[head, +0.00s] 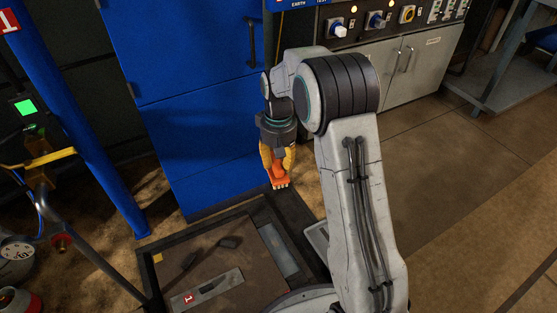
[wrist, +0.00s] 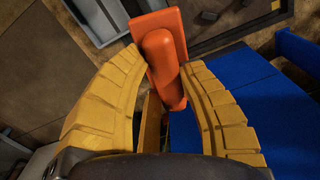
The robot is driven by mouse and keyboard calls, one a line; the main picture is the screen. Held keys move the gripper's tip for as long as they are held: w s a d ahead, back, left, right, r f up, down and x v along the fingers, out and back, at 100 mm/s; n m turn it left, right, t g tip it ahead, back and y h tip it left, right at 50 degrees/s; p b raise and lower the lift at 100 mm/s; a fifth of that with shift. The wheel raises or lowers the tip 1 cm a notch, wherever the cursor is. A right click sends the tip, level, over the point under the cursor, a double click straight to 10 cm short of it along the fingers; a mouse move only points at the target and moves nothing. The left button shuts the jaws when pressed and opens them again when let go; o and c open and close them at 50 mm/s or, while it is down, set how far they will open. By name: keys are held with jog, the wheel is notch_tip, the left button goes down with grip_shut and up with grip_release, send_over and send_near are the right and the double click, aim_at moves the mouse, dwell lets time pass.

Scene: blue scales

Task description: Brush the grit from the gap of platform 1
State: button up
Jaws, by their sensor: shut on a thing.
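My gripper (head: 277,158) has yellow ribbed fingers and is shut on an orange brush (head: 279,178). The brush hangs below the fingers with pale bristles pointing down. In the wrist view, its orange handle (wrist: 160,50) sits between both fingers. Platform 1 (head: 215,255) is a brown plate set in a dark frame on the floor, with a red "1" label (head: 188,298) near its front. The brush appears above the far right part of the dark frame, but I cannot tell its exact height. I cannot make out the grit in the gap. My arm hides some of the right side.
A blue cabinet (head: 205,120) stands behind the platform. A blue post (head: 80,120) and a stand with a green-lit display (head: 25,107) are at the left. Grey cupboards (head: 400,70) stand at the back right. The floor (head: 460,180) at the right is clear.

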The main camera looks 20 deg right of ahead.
jog(key=s+f+b, duration=0.3)
jog(key=f, duration=1.4)
jog(key=s+f+b, duration=0.3)
jog(key=f+b, duration=0.1)
jog(key=f, duration=1.4)
jog(key=w+f+n, duration=0.2)
jog(key=w+f, duration=0.2)
jog(key=w, duration=0.8)
jog(key=shift+d+f, duration=0.3)
jog(key=shift+f, duration=0.1)
jog(key=shift+f, duration=0.1)
notch_tip(320, 180, down, 7)
jog(key=shift+b, duration=0.3)
